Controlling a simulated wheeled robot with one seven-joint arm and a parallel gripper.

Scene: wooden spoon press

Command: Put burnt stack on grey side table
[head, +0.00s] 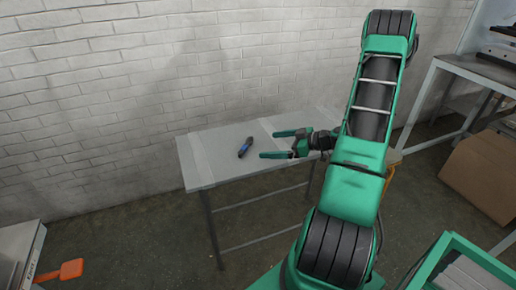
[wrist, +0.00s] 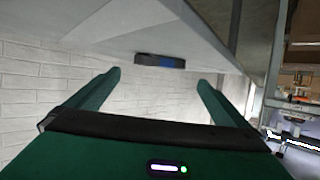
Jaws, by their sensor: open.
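A small dark bundle with a blue band (head: 245,147), which looks like the burnt stack, lies on the light grey side table (head: 202,166) against the wall. Single pieces in it are too small to make out. My gripper (head: 268,145) is open and empty to its right, with the fingers pointing left toward it. In the wrist view the bundle (wrist: 160,61) shows between and beyond the two fingertips (wrist: 159,78), apart from both. The table top (wrist: 105,30) fills the upper part of that view.
A white brick wall (head: 100,90) stands behind the table. A cardboard box (head: 483,175) sits under a metal bench (head: 480,72) at the right. A green-rimmed crate (head: 470,250) is at lower right. An orange object (head: 68,271) is at lower left. The table's left end is clear.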

